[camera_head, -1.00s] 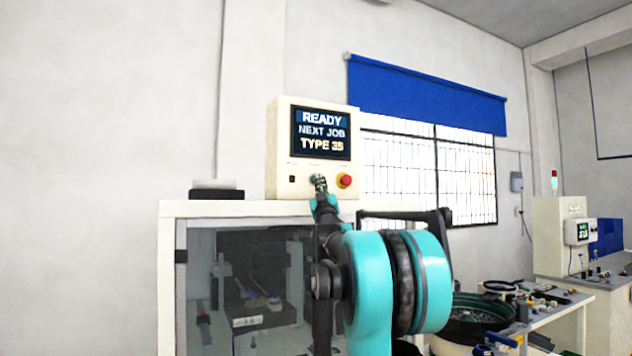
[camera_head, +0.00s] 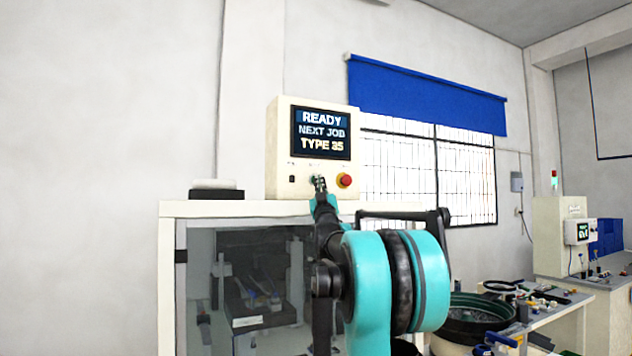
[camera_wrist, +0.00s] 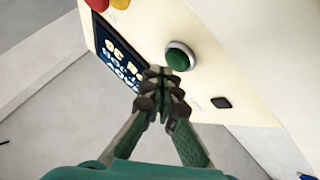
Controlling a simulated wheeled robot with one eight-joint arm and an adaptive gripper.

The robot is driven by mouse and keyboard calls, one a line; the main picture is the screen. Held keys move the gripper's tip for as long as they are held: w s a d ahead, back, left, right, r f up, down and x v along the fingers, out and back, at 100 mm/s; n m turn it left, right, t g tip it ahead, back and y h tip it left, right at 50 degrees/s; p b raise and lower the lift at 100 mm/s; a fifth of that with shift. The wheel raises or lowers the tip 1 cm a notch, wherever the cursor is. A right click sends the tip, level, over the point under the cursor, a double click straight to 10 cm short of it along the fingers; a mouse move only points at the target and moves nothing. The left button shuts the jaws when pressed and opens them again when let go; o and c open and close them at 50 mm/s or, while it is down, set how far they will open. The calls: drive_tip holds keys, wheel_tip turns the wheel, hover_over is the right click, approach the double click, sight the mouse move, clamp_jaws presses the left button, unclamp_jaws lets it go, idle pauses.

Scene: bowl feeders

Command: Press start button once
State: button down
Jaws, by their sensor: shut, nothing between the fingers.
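The cream control box (camera_head: 279,150) stands on top of the machine cabinet. Its screen (camera_head: 320,133) reads "READY NEXT JOB TYPE 35". The green round button (camera_wrist: 180,57) shows clearly in the wrist view; in the head view my gripper largely covers it. My gripper (camera_wrist: 161,82) is shut and empty, with its fingertips close beside the green button in the wrist view. In the head view my gripper (camera_head: 319,184) is at the lower front of the box. Whether the tips touch the panel I cannot tell.
A red button (camera_head: 345,180) sits right of the green one, and a small black switch (camera_head: 292,179) sits to its left. The glass-fronted cabinet (camera_head: 190,209) is below. A bowl feeder (camera_head: 475,318) and a cluttered bench stand at the right.

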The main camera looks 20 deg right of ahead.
drive_tip(key=shift+w, duration=0.25)
